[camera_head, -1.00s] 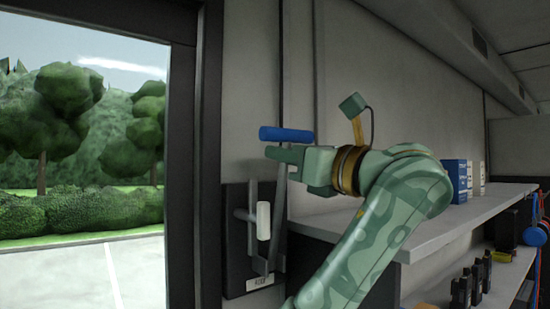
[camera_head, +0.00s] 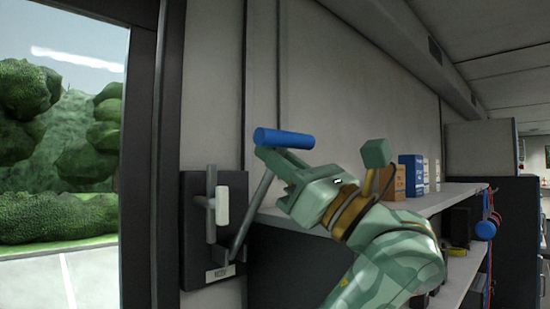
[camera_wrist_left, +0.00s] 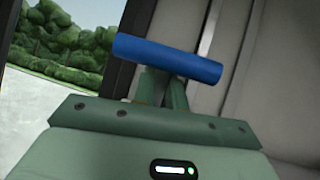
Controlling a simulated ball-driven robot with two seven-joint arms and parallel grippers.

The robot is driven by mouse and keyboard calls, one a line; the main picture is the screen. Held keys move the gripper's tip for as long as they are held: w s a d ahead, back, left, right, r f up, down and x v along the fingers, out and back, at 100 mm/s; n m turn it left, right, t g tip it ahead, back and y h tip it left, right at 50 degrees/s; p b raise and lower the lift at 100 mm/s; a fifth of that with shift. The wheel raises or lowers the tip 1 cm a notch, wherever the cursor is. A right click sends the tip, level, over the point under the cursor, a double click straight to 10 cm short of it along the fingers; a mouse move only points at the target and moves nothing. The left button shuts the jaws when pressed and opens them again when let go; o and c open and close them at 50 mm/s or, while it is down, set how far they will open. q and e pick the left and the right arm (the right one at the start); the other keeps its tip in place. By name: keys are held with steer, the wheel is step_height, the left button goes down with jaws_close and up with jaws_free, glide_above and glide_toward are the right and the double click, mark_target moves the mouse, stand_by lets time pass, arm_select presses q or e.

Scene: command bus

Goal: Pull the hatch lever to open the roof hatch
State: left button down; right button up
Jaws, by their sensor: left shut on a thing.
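The hatch lever is a grey rod (camera_head: 252,212) with a blue cylindrical handle (camera_head: 283,138) on top. It rises from a dark wall panel (camera_head: 196,258) and tilts to the right, away from the panel. My left gripper (camera_head: 270,156) is shut on the lever just below the blue handle. In the left wrist view the blue handle (camera_wrist_left: 168,58) lies across the fingers (camera_wrist_left: 163,88), which partly hide what they grip. The roof hatch is not in view. My right gripper is not in view.
The panel also carries a white-gripped small handle (camera_head: 222,206) and a label (camera_head: 220,271). A shelf (camera_head: 425,203) with several boxes (camera_head: 411,175) runs along the wall at the right. A dark door frame and window stand at the left.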

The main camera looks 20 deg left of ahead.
arm_select(q)
steer(key=shift+f, duration=0.1)
steer(key=c, duration=1.5)
jaws_free()
steer(key=shift+w, duration=0.1)
steer(key=shift+d, duration=0.1)
steer(key=b+v, duration=0.3)
steer(key=v, duration=1.3)
steer(key=shift+f, duration=0.2)
